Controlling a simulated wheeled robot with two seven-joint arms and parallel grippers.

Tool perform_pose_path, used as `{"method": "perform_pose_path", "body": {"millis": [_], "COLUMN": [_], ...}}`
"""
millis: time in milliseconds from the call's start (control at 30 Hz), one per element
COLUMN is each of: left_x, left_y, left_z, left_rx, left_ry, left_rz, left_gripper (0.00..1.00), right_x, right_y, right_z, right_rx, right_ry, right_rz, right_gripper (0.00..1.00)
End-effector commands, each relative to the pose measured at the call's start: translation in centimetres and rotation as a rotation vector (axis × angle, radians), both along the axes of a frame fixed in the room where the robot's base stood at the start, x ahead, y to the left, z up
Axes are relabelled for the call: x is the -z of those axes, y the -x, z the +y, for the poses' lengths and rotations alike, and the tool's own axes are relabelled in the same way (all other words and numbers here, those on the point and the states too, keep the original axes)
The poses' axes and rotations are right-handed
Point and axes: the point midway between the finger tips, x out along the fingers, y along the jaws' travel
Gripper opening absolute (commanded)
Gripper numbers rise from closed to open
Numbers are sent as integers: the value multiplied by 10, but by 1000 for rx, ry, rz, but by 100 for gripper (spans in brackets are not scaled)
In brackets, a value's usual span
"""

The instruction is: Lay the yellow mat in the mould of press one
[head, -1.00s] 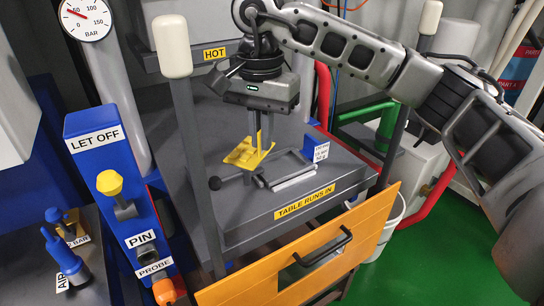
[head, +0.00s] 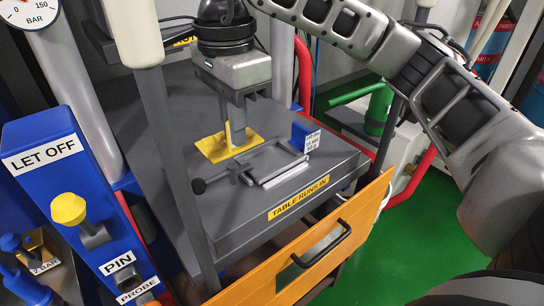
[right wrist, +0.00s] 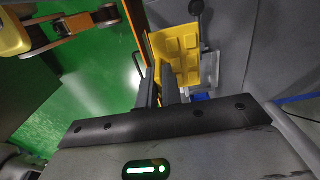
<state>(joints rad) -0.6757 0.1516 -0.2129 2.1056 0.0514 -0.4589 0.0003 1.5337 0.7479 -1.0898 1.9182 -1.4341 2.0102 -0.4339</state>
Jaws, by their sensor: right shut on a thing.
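The yellow mat (head: 206,150) is a flat square with an upright tab. My right gripper (head: 238,138) points down and is shut on it. In the right wrist view the mat (right wrist: 182,45) shows raised square pads, just beyond the fingers (right wrist: 170,88). The mat is over the grey press table, at the back left of a low grey metal frame (head: 262,165) that may be the mould. I cannot tell whether the mat touches the table. My left gripper is not in view.
The grey press table (head: 300,205) is labelled TABLE RUNS IN. A black knob (head: 199,187) sits left of the frame and a small blue sign (head: 306,137) behind it. Grey posts flank the table. An orange front panel with a handle (head: 322,246) stands before it.

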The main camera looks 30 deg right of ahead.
Motion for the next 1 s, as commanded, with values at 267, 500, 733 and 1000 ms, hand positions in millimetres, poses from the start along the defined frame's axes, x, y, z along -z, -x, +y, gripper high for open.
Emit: {"method": "perform_pose_path", "body": {"millis": [267,500,733,1000], "left_x": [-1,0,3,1], "left_y": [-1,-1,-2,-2], "left_z": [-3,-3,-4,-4], "left_rx": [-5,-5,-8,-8], "left_ry": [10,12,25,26], "left_rz": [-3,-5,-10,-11], "left_gripper": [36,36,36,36], "right_x": [12,39,77,95], "right_y": [-7,-35,-55,-63], "right_z": [-17,-68,-102,-116], "right_rx": [-14,-12,-18,-19], "right_ry": [-2,-2,-1,-1], "right_rz": [3,5,4,1], "right_gripper": [0,0,0,0]}}
